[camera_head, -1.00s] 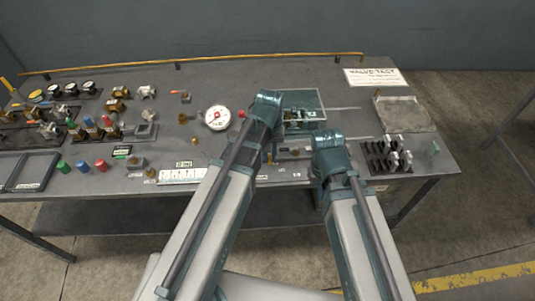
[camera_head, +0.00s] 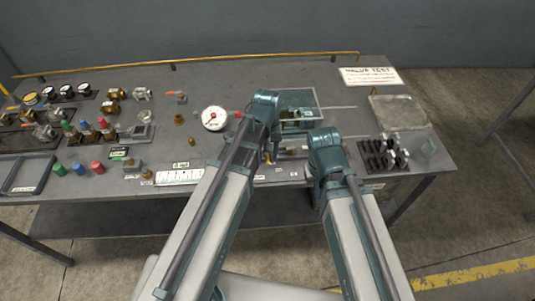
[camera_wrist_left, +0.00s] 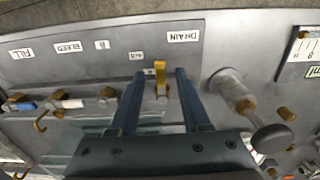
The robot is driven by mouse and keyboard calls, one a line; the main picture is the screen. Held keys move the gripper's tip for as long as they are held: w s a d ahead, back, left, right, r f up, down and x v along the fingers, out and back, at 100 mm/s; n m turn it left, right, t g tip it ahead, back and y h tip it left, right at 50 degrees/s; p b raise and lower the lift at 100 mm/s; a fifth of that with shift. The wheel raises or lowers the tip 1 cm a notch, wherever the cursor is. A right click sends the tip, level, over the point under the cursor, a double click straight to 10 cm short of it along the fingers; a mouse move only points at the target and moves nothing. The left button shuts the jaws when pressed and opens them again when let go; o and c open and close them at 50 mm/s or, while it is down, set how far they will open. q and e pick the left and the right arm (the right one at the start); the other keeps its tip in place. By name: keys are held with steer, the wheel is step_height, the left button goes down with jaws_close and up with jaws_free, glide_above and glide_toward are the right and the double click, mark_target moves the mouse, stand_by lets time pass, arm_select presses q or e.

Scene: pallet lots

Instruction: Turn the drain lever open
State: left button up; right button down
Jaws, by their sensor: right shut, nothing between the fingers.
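The drain lever (camera_wrist_left: 160,72) shows in the left wrist view as a short yellow handle on a metal stem, just left of the DRAIN label (camera_wrist_left: 183,36). My left gripper (camera_wrist_left: 159,76) is open, with one finger on each side of the lever and a visible gap to each. In the head view my left gripper (camera_head: 268,153) is mostly hidden behind its own wrist, and the lever cannot be made out. My right gripper (camera_head: 318,190) is shut and empty at the bench's front edge, largely hidden by its wrist.
Other valves with small handles (camera_wrist_left: 60,100) stand to the left in the wrist view, and a metal fitting with a dark round knob (camera_wrist_left: 240,100) stands close on the right. A pressure gauge (camera_head: 214,118) and a clear box (camera_head: 300,100) are near the left gripper on the bench.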

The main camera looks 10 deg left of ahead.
mark_target(268, 159)
arm_select(q)
steer(key=shift+r, duration=0.15)
arm_select(e)
steer(key=shift+r, duration=0.15)
arm_select(q)
step_height(268, 159, up, 14)
steer(key=p, duration=1.4)
steer(key=shift+f, duration=0.2)
arm_select(e)
step_height(268, 159, up, 14)
steer(key=shift+f, duration=0.2)
arm_select(q)
steer(key=shift+f, duration=0.1)
